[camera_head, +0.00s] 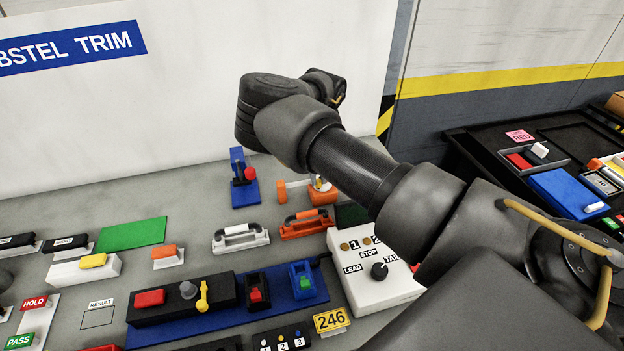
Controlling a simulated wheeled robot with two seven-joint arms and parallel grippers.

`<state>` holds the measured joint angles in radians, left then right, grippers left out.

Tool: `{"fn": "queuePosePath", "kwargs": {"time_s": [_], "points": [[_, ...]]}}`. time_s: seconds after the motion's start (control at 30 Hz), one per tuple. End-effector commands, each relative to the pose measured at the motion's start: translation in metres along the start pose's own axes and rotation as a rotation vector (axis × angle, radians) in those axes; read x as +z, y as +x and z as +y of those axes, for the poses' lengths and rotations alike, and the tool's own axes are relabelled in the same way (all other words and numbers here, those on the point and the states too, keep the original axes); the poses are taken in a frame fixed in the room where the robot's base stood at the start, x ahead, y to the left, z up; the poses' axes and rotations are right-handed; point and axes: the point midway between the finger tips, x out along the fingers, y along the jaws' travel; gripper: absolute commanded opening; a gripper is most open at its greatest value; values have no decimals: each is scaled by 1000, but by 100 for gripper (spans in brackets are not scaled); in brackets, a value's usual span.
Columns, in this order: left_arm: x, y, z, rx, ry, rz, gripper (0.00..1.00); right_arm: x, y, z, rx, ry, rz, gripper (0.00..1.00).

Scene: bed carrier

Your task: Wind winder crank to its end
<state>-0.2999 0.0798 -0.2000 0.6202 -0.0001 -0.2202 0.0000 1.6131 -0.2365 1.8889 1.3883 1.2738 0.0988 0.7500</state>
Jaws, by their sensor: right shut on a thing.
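My right arm comes in from the right, bends over at the top and turns back down behind its own forearm. The dark wrist end of my right gripper (337,96) shows above the forearm; its fingertips are hidden. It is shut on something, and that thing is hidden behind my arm. An orange box-like device (320,196) with a white and yellow top shows just below the forearm, partly covered. A small upright orange block (282,191) stands left of it. I cannot tell for certain which part is the winder crank.
A blue device with a red knob (250,174) stands left of the orange one. White (240,239) and orange (305,226) handles lie in front. A white control box (362,287) is below my forearm. A white wall closes the back; a dark side table (480,147) is at right.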

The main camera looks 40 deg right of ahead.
Motion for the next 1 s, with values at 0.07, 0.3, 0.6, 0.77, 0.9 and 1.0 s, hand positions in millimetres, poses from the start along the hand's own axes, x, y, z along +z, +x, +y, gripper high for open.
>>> {"fn": "queuePosePath", "kwargs": {"time_s": [0.07, 0.3, 0.6, 0.77, 0.9, 1.0], "points": [[0, -1, 0, 0, 0, 0, 55, 2, -2, -3, -6, 2, -8, 9], [0, -1, 0, 0, 0, 0, 55, 2, -1, -2, -3, -2, -8, 9], [0, -3, 0, 0, 0, 0, 55, -3, 0, -11, -2, 0, -5, 9], [0, -2, 0, 0, 0, 0, 55, -3, 0, -10, 0, -1, -3, 8], [0, -2, 0, 0, 0, 0, 55, -4, 0, -13, 0, -1, -2, 8], [0, -3, 0, 0, 0, 0, 55, -5, 1, -17, 0, 0, -1, 8]]}}
